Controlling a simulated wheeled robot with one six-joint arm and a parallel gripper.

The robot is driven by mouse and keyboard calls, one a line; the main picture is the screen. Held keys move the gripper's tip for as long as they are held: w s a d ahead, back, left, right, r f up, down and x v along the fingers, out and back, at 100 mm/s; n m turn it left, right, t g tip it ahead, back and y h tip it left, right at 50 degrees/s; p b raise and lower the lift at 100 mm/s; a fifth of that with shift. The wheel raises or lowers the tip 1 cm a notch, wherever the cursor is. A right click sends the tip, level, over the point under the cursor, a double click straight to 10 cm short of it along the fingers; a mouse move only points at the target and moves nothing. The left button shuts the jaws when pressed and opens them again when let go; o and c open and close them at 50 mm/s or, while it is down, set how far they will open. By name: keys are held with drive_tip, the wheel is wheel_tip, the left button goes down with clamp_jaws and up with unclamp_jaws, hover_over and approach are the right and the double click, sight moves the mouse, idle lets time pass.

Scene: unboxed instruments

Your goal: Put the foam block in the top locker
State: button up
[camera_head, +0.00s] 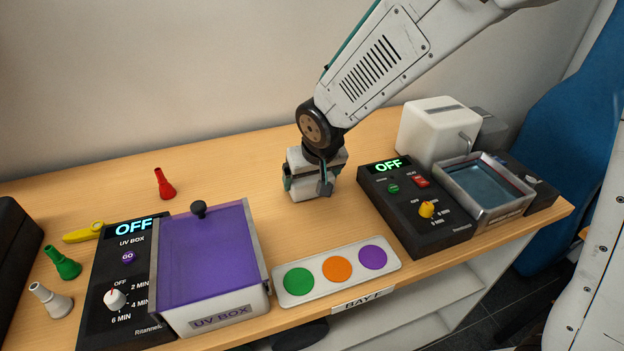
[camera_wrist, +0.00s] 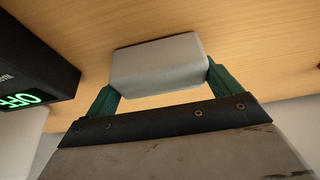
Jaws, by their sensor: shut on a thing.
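The foam block, a pale grey block with rounded edges (camera_wrist: 158,66), sits between the two green fingers of my gripper (camera_wrist: 165,82) in the wrist view. In the head view my gripper (camera_head: 307,182) points down over the back middle of the wooden bench, shut on the block (camera_head: 301,192), which is partly hidden by the fingers. The block is at or just above the bench top; I cannot tell if it touches. I cannot make out a top locker in either view.
A UV box (camera_head: 205,255) with a purple lid stands left of my gripper. A black control box (camera_head: 415,215) reading OFF, a water bath (camera_head: 482,185) and a white appliance (camera_head: 432,130) stand right. A plate with coloured discs (camera_head: 310,292) lies in front. Red funnel (camera_head: 165,188) stands left.

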sight(312, 178)
drive_tip(key=shift+r, duration=0.4)
drive_tip(key=v, duration=0.2)
drive_tip(key=shift+s+a+r, duration=0.1)
drive_tip(key=shift+r, duration=0.25)
drive_tip(key=s, duration=0.5)
drive_tip(key=s+r, duration=0.1)
drive_tip(key=s, duration=0.4)
drive_tip(key=s+d, duration=0.1)
drive_tip(key=s, duration=0.4)
drive_tip(key=shift+d+r, duration=0.1)
drive_tip(key=shift+r, duration=0.05)
